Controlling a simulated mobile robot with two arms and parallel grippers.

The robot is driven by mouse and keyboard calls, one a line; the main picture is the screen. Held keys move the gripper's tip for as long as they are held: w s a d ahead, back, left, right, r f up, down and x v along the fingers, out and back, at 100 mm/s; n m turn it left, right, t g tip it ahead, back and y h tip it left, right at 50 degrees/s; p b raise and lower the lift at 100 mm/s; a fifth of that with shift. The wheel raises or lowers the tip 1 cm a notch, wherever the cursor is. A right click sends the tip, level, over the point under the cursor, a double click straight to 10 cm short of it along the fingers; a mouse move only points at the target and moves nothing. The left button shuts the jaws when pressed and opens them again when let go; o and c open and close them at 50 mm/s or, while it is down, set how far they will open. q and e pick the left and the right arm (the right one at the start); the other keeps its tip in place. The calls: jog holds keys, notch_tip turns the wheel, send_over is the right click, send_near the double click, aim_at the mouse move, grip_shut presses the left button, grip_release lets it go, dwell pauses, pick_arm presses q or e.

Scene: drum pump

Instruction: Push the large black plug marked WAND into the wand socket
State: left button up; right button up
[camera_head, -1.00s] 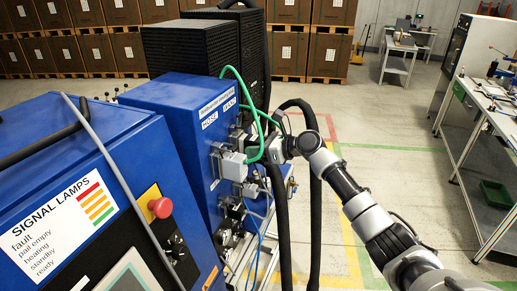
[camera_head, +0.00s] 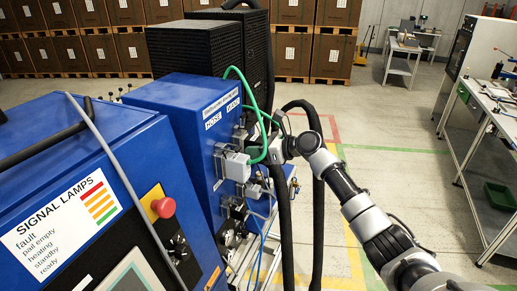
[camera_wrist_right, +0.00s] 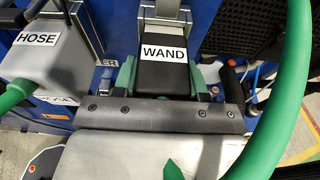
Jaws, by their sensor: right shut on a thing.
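The large black plug marked WAND (camera_wrist_right: 163,75) is in the middle of the right wrist view, with its label facing the camera. My right gripper (camera_wrist_right: 165,82) is shut on it, with green finger parts at both sides. The plug's far end meets a grey metal part (camera_wrist_right: 165,14) at the wand socket on the blue cabinet. I cannot tell how deep it sits. In the head view my right gripper (camera_head: 268,150) is at the cabinet's side, partly behind a green cable, and the plug is hard to make out. My left gripper is not in view.
The grey HOSE plug (camera_wrist_right: 62,62) sits left of the black plug. A green cable (camera_wrist_right: 292,85) loops close on the right. Thick black hoses (camera_head: 318,200) hang beside my right arm. The blue cabinet (camera_head: 180,115) stands left; open floor lies right.

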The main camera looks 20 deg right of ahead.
jog(key=shift+w+a+r, duration=0.15)
jog(key=shift+w+a, duration=0.1)
jog(key=shift+w, duration=0.05)
dwell(1.0)
jog(key=o, duration=1.3)
jog(key=shift+w+a, duration=0.1)
jog(key=shift+a, duration=0.1)
jog(key=shift+c, duration=0.2)
jog(key=shift+s+d, duration=0.3)
jog(key=shift+d, duration=0.1)
jog(key=v, duration=0.8)
jog(key=shift+s, duration=0.15)
